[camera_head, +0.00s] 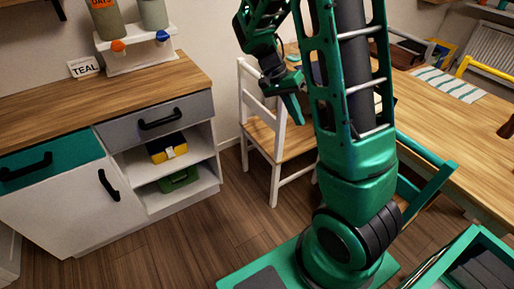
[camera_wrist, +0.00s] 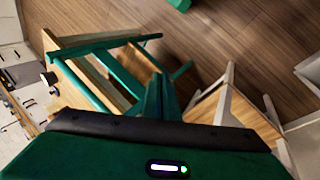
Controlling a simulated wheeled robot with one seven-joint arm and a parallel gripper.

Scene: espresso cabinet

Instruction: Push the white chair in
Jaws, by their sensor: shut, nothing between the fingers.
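The white chair (camera_head: 282,137) with a light wooden seat stands upright at the left end of the wooden table (camera_head: 431,112). My arm hides its right part and some of the table edge. In the wrist view the white chair (camera_wrist: 223,97) is at the right, partly hidden by the gripper body. My gripper (camera_head: 295,112) points down over the chair's seat area, beside its backrest. In the wrist view my gripper's fingers (camera_wrist: 162,98) are together and empty, left of the white chair. I cannot tell whether they touch it.
A green chair (camera_wrist: 107,84) shows left of the fingers in the wrist view. The cabinet (camera_head: 125,185) with open shelves stands left of the white chair, with clear wooden floor (camera_head: 220,225) between. A striped mat (camera_head: 449,84) lies on the table.

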